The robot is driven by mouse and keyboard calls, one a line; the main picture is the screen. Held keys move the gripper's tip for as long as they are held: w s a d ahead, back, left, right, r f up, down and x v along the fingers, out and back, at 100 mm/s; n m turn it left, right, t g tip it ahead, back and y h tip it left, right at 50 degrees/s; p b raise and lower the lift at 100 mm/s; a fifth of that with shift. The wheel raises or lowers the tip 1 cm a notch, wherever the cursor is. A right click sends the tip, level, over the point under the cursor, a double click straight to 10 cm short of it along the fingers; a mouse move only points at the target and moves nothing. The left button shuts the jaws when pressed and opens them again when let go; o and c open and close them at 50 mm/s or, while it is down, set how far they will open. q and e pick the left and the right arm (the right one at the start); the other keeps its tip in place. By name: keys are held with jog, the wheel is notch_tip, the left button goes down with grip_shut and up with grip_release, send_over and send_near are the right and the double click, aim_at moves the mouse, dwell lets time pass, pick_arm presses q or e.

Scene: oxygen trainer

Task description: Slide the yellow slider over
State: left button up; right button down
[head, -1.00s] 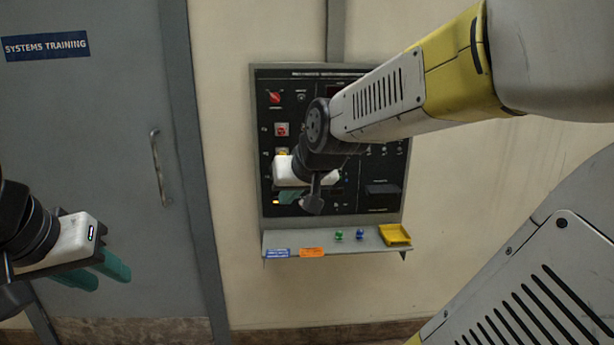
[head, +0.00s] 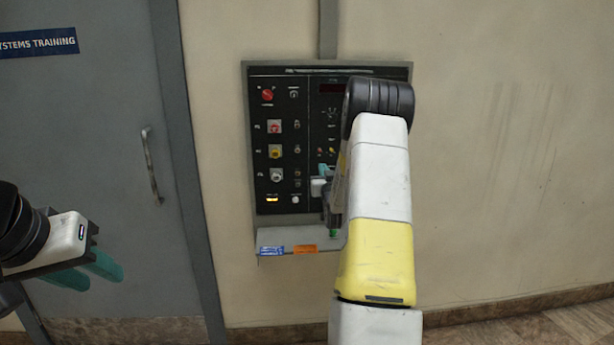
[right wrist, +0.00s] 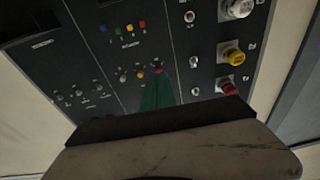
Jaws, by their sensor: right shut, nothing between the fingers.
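The black control panel (head: 285,130) hangs on the wall. In the right wrist view it appears upside down, with a row of small blue, green, yellow and red pieces; the yellow piece (right wrist: 130,28) is small. Below them is a row of small knobs, one yellowish (right wrist: 140,73) and one reddish (right wrist: 158,69). I cannot tell which yellow part is the slider. My right gripper (right wrist: 158,84) is shut and empty, its teal fingertips close to the reddish knob; contact is unclear. In the head view my right arm hides much of the panel. My left gripper (head: 98,272) is open, away from the panel.
A column of large red (head: 274,126), yellow (head: 275,152) and white (head: 277,175) knobs stands at the panel's left. A grey shelf (head: 285,236) juts out below, with blue and orange labels. A grey door (head: 85,150) with a handle is at left.

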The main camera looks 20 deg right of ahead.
aim_at(328, 165)
jog(key=d+f, duration=0.1)
jog(key=s+d+f+t, duration=0.1)
jog(key=f, duration=0.1)
jog(key=d+f+t+h, duration=0.1)
jog(key=shift+s+d+f, duration=0.2)
jog(key=shift+s+f, duration=0.05)
jog(key=shift+f, duration=0.1)
jog(key=x, duration=0.9)
jog(key=shift+w+r, duration=0.2)
jog(key=shift+w, duration=0.1)
notch_tip(328, 165, down, 2)
jog(key=shift+w+d+f, duration=0.15)
jog(key=shift+w+f, duration=0.05)
jog(key=shift+f, duration=0.8)
